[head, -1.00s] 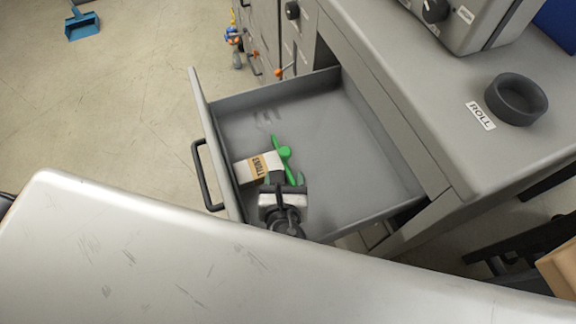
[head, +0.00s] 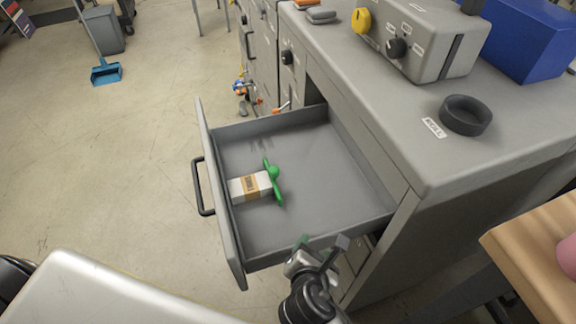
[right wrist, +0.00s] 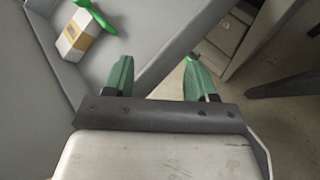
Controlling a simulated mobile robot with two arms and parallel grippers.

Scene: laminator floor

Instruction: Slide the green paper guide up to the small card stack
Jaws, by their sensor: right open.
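The green paper guide (head: 273,180) is in the open grey drawer (head: 330,185), in its left part. It touches or nearly touches the right end of the small card stack (head: 249,187), a white block with a tan band that lies by the drawer's front wall. Both also show in the right wrist view, the guide (right wrist: 97,15) and the stack (right wrist: 76,38), at top left. My right gripper (head: 322,244) is at the drawer's near side wall, away from the guide. Its green fingers (right wrist: 160,78) are apart and empty in the right wrist view. My left gripper is not in view.
The drawer's near side wall (head: 310,242) stands between my right gripper and the guide. The drawer floor right of the guide is bare. A grey cabinet top (head: 400,120) holds a dark ring (head: 466,115) and a machine. A wooden surface (head: 535,255) is at right.

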